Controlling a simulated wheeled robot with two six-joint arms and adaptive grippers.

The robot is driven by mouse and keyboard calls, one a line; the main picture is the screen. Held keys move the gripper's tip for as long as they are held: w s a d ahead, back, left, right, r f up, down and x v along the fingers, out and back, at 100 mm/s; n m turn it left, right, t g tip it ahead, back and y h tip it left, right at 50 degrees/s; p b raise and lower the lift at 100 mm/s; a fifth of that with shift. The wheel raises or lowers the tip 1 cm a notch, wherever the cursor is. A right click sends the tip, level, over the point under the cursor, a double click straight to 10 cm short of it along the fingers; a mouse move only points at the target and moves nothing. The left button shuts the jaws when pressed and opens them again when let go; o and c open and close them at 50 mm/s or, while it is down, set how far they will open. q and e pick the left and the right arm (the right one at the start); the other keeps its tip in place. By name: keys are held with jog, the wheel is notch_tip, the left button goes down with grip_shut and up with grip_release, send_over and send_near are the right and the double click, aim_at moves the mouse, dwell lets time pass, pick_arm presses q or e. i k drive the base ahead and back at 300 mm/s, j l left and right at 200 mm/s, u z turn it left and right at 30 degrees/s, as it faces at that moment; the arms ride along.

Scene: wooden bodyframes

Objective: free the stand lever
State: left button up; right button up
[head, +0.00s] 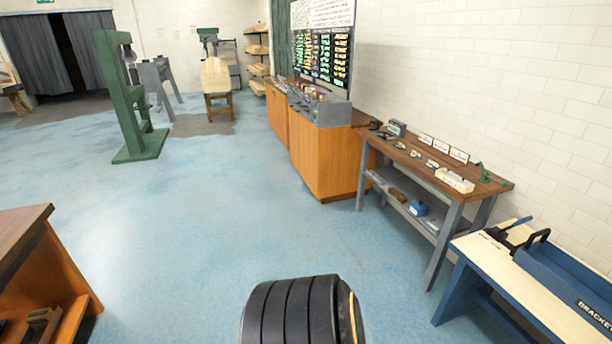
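I cannot make out a stand lever for certain in the head view. A tall green machine stand (134,100) stands upright on the floor at the left, some way off. Farther back, a pale wooden body-shaped piece (215,75) sits on a wooden stand (218,104). A grey machine (155,78) stands between them. Any lever on these is too small or hidden to tell. Neither of my grippers is in view.
A workbench (432,170) with small tools and cards lines the right wall, beside orange cabinets (325,160). A blue-legged table (468,262) holds a blue bracket tray (570,280) at the lower right. A wooden cabinet (62,262) is at lower left. The blue floor between is clear.

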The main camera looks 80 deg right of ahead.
aim_at(521, 221)
jog(key=l+z, duration=0.1)
jog(key=z, duration=0.4)
jog(key=l+z, duration=0.1)
jog(key=z, duration=0.4)
jog(key=l+z, duration=0.1)
jog(key=z, duration=0.4)
jog(key=l+z, duration=0.1)
jog(key=z, duration=0.85)
jog(key=i+l+z, duration=0.1)
jog(key=z, duration=0.9)
jog(key=i+z, duration=0.85)
jog(key=i+j+z, duration=0.2)
jog(key=z, duration=0.2)
jog(key=i+j, duration=0.25)
jog(key=i, duration=0.1)
